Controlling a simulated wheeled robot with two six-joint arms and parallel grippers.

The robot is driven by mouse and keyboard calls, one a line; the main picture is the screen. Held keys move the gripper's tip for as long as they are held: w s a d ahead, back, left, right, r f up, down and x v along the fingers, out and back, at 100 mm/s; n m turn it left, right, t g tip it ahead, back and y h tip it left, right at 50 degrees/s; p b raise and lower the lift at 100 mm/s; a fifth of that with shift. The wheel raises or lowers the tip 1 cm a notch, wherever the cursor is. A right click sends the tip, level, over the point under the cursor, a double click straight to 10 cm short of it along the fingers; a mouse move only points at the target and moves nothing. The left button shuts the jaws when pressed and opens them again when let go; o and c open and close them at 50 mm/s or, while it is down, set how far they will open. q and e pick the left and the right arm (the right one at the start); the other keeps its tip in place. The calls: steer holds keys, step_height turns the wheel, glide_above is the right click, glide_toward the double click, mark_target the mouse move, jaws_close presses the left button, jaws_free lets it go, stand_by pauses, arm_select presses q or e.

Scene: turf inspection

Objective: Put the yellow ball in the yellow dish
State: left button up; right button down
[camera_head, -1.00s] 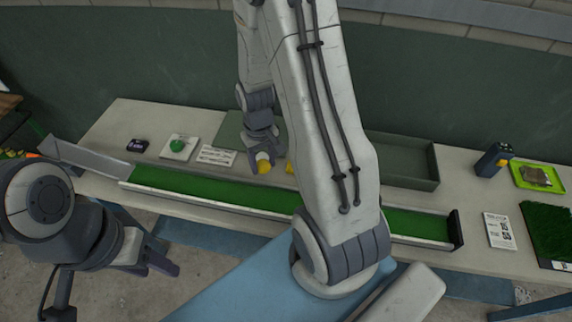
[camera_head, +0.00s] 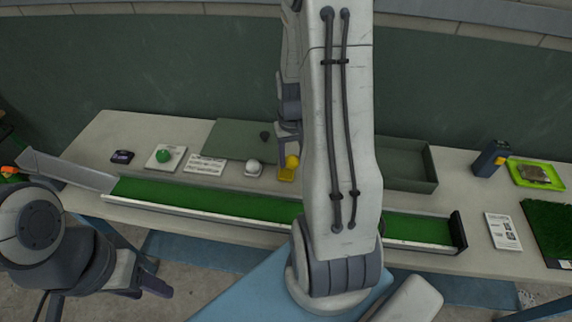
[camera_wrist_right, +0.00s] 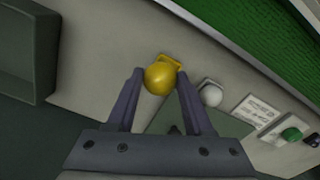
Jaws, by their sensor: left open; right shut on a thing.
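The yellow ball (camera_head: 292,161) is held in my right gripper (camera_head: 289,152), which is shut on it. In the right wrist view the ball (camera_wrist_right: 159,79) sits between the two fingertips. The yellow dish (camera_head: 286,175) is on the table just below the ball in the head view. In the wrist view the dish (camera_wrist_right: 167,58) shows behind the ball, which hides part of it. I cannot tell exactly how high the ball is over the dish. My left gripper (camera_head: 153,284) is open and empty, low in front of the table at left.
A white ball (camera_head: 254,165) in a pale dish stands just left of the yellow dish. A long green turf channel (camera_head: 200,200) runs in front. A grey-green tray (camera_head: 405,165) is at right.

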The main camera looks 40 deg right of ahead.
steer(key=shift+w+f, duration=0.3)
steer(key=shift+w, duration=0.25)
steer(key=shift+w+f, duration=0.3)
steer(key=shift+w, duration=0.2)
steer(key=shift+w+f, duration=0.15)
steer(key=shift+f, duration=0.1)
steer(key=shift+f+p, duration=0.4)
steer(key=shift+f, duration=1.45)
steer(key=shift+c, duration=1.4)
jaws_free()
steer(key=shift+r, duration=0.1)
